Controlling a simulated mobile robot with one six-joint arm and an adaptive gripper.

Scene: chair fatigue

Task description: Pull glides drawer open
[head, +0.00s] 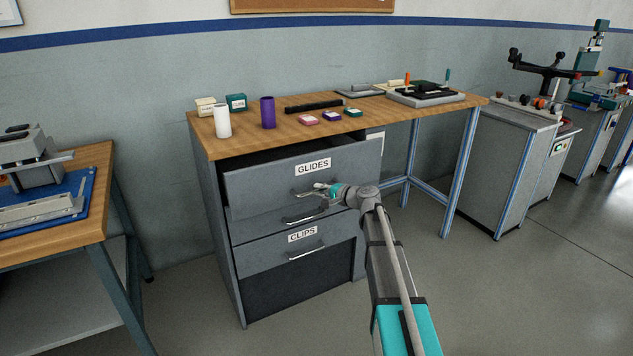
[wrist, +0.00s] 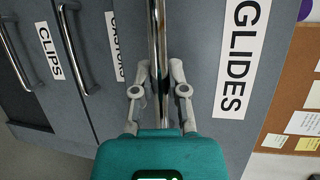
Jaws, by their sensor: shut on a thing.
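The grey GLIDES drawer (head: 258,188) is the top drawer of the cabinet under the wooden bench. Its front stands out from the cabinet, and a dark opening shows above it, so it is partly open. Its label shows large in the wrist view (wrist: 236,58). My gripper (head: 322,190) is at the drawer's bar handle. In the wrist view, the fingers of my gripper (wrist: 159,92) lie on both sides of the metal handle (wrist: 158,35) and are shut on it. My gripper hides part of the handle in the head view.
Below are the castors drawer with its handle (head: 304,216) and the CLIPS drawer (head: 265,255), both apparently closed. The bench top (head: 225,146) holds a white cylinder (head: 222,121), a purple cylinder (head: 268,113) and several small boxes. Floor in front of the cabinet is clear.

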